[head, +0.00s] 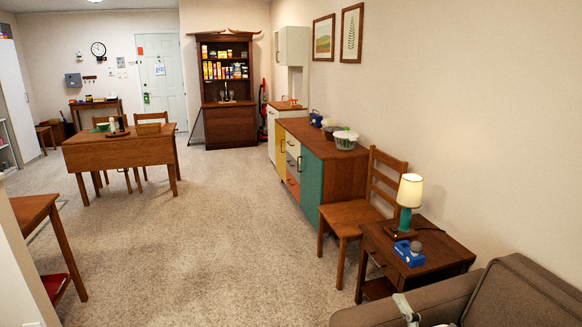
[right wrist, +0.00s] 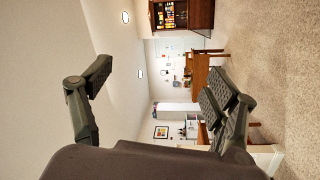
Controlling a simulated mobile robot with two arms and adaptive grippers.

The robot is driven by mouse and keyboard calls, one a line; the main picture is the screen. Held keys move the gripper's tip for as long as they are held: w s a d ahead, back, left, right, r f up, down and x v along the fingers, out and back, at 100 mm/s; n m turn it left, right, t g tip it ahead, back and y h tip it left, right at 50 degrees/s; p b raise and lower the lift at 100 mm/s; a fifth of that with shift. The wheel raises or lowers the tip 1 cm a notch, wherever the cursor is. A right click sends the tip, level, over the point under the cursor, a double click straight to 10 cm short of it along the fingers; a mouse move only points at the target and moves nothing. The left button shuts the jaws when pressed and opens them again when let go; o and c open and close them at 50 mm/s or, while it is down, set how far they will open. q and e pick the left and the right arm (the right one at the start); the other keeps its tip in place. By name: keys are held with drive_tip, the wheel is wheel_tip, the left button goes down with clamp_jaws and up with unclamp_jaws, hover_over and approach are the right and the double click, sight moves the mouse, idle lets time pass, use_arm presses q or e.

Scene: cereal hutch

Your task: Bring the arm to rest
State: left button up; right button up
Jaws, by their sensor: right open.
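My right gripper (right wrist: 158,86) is in the right wrist view, its two dark fingers spread wide apart. Nothing is between the fingers; the room shows through the gap, turned on its side. No object touches the fingers. My left gripper is not in the head view.
A brown sofa (head: 520,293) is close at the lower right. Beside it stand a side table (head: 440,258) with a teal lamp (head: 408,195), a wooden chair (head: 350,215) and a sideboard (head: 338,172). A drop-leaf table (head: 120,153) and hutch (head: 230,130) are farther off. Middle carpet is clear.

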drive_tip(key=s+d+f+m+g+h, duration=0.25)
drive_tip(key=s+f+m+g, duration=0.2)
drive_tip(key=f, duration=0.25)
drive_tip(key=s+d+f+m+g+h, duration=0.2)
drive_tip(key=s+d+f+m+g, duration=0.15)
drive_tip(key=f+m, duration=0.35)
drive_tip(key=s+a+f+m+g+y, duration=0.25)
drive_tip(key=s+f+g, duration=0.55)
drive_tip(key=s, duration=0.7)
wheel_tip(320, 180, down, 26)
drive_tip(key=s, duration=0.1)
drive_tip(key=s+d+f+g, duration=0.2)
drive_tip(key=s+d+f, duration=0.1)
drive_tip(key=s+f, duration=1.4)
drive_tip(key=shift+s+f+h, duration=0.2)
drive_tip(key=shift+f+h, duration=0.1)
drive_tip(key=shift+f, duration=0.1)
